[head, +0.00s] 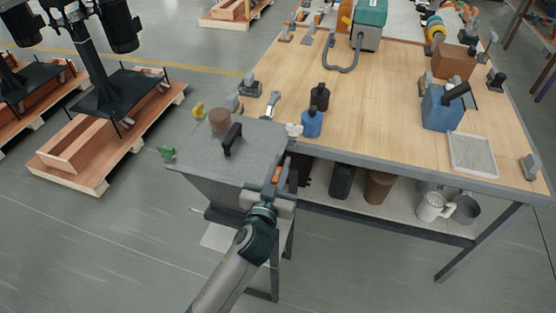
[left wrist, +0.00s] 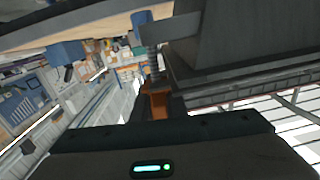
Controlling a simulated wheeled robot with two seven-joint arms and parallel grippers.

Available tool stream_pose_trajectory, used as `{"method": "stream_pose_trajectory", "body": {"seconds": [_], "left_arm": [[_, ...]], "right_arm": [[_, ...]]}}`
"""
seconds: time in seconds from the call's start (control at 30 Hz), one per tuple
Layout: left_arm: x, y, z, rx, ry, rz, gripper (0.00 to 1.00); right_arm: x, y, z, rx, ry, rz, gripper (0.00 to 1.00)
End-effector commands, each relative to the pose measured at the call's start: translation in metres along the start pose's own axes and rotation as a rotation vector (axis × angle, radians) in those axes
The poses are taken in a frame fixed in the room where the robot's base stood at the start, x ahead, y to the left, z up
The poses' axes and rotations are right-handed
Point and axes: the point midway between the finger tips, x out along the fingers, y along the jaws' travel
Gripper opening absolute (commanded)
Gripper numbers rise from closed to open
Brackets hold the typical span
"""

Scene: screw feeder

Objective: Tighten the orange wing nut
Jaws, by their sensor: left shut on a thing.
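The orange wing nut (head: 276,174) is at the near right corner of the grey-topped feeder box (head: 190,160). My left gripper (head: 277,183) reaches up to it from below and is shut on it. In the left wrist view, the orange wing nut (left wrist: 158,104) sits between the dark fingers of my left gripper (left wrist: 157,112), with a threaded rod (left wrist: 154,62) beyond it. The fingers hide part of the nut, and I cannot tell how far along the rod it sits. My right gripper is not in view.
Yellow (head: 198,109), green (head: 167,152) and white (head: 293,129) wing nuts are at the box's other corners. A black handle (head: 232,139) and a brown cylinder (head: 220,120) are on its top. The wooden workbench (head: 390,100) stands close behind and to the right.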

Motion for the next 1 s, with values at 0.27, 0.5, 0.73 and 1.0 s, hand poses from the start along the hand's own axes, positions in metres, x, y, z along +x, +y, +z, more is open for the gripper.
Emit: {"method": "stream_pose_trajectory", "body": {"seconds": [0.27,0.5,0.73,1.0], "left_arm": [[0.0002,0.0015,-0.0009,0.001,0.002,0.057,0.00],[0.0002,0.0016,-0.0012,0.001,0.003,0.056,0.22],[0.0001,0.0017,-0.0009,0.001,0.002,0.056,0.31],[-0.0047,0.0017,-0.0001,0.000,0.002,0.056,0.31]], "right_arm": [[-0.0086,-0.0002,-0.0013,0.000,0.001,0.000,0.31],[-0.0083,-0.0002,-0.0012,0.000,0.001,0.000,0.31],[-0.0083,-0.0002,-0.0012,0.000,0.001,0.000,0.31],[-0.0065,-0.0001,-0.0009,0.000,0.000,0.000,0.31]]}}
